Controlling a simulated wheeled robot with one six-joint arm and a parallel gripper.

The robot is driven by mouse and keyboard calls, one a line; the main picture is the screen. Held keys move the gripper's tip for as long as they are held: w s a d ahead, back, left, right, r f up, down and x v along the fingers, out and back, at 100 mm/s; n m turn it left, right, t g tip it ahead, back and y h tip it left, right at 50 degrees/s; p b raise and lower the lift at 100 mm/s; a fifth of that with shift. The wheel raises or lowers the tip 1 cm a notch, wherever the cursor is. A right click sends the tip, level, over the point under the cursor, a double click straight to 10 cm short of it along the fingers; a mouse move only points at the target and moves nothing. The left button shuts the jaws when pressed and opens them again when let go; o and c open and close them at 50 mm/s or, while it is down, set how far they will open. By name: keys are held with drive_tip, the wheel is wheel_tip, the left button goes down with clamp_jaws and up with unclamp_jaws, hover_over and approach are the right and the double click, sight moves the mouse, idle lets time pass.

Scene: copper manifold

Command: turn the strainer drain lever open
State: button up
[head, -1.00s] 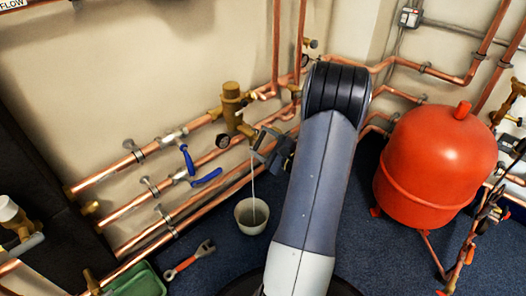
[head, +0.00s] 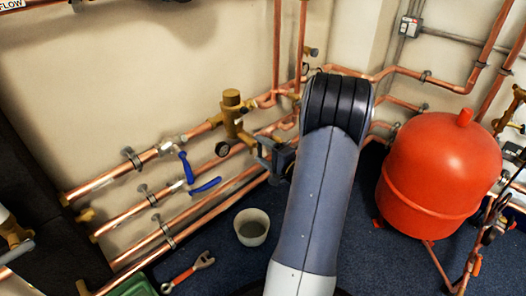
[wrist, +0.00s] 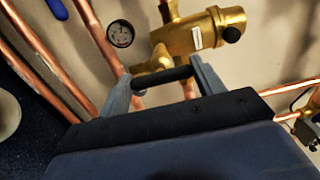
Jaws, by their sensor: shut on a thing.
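The brass strainer (head: 232,110) stands on the wall pipework left of my arm; it also shows in the wrist view (wrist: 185,38). In the wrist view, a black lever (wrist: 172,75) lies between the two grey fingers of my gripper (wrist: 163,82), in front of the brass body. My gripper is shut on this lever. In the head view, my gripper (head: 268,152) is beside the lower end of the strainer, and the lever is too small to make out. A pale bucket (head: 252,238) stands on the floor below and left of my gripper. No water stream shows above it.
A round gauge (wrist: 120,34) sits left of the strainer. Blue lever handles (head: 205,186) are on the pipes further left. An orange-handled wrench (head: 188,272) lies on the floor. A red tank (head: 440,170) stands right of my arm.

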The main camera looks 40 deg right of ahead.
idle(0.5)
drive_tip(key=o, duration=1)
drive_tip(key=s+p, duration=0.1)
drive_tip(key=s, duration=0.6)
drive_tip(key=s+p, duration=0.1)
drive_tip(key=s, duration=0.2)
drive_tip(key=shift+s+d+p, duration=0.35)
drive_tip(key=shift+s+d, duration=0.05)
drive_tip(key=shift+w, duration=0.1)
drive_tip(key=w, duration=0.3)
drive_tip(key=w+b, duration=0.1)
drive_tip(key=w, duration=0.2)
drive_tip(key=w+b, duration=0.1)
drive_tip(key=w, duration=0.2)
drive_tip(key=shift+a+f, duration=0.1)
drive_tip(key=shift+a, duration=0.25)
drive_tip(key=shift+w+b, duration=0.35)
drive_tip(key=shift+w, duration=0.45)
drive_tip(key=shift+s, duration=0.1)
